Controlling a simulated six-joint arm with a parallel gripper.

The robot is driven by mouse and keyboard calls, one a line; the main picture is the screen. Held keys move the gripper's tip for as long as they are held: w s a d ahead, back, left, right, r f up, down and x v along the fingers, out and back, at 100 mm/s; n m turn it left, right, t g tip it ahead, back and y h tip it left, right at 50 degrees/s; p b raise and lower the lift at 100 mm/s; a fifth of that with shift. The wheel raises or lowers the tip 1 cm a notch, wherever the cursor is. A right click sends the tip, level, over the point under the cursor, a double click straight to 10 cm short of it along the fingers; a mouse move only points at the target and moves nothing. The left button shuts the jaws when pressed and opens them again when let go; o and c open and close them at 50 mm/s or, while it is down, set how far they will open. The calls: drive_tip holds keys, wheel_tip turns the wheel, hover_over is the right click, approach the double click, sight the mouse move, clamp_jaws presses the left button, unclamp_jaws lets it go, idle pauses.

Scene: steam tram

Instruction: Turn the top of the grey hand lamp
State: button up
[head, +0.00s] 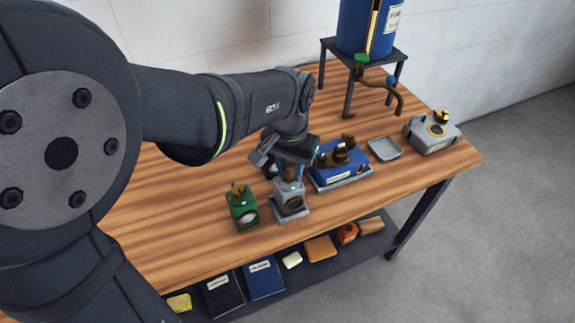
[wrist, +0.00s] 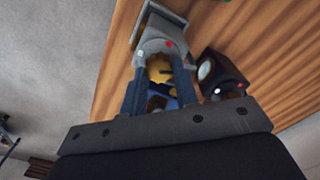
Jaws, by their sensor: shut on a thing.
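The grey hand lamp (head: 290,202) stands upright near the table's front edge, on a small grey base, with a round lens on its front. My gripper (head: 289,178) reaches down from above and is shut on the lamp's top. In the wrist view the grey lamp (wrist: 160,47) lies just beyond the fingers, and my gripper (wrist: 158,88) has one finger on each side of its brass-coloured top (wrist: 158,68). The fingers hide part of the top, so I cannot tell how far it is turned.
A green lamp (head: 242,212) stands close on the left. A blue device (head: 342,170) stands close on the right. Farther right are a grey dish (head: 384,149) and a grey lamp-like box (head: 432,137). A blue tank (head: 362,28) stands at the back. The wooden table (head: 160,205) is clear at left.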

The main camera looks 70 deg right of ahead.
sight(290, 173)
drive_tip(key=m, duration=0.5)
drive_tip(key=shift+s, duration=0.1)
drive_tip(key=shift+m, duration=0.3)
idle(0.4)
drive_tip(key=o, duration=1)
wheel_tip(290, 173, up, 18)
drive_tip(key=shift+f, duration=0.25)
drive_tip(key=shift+f, duration=0.15)
wheel_tip(290, 173, down, 17)
drive_tip(key=shift+f, duration=0.15)
idle(0.3)
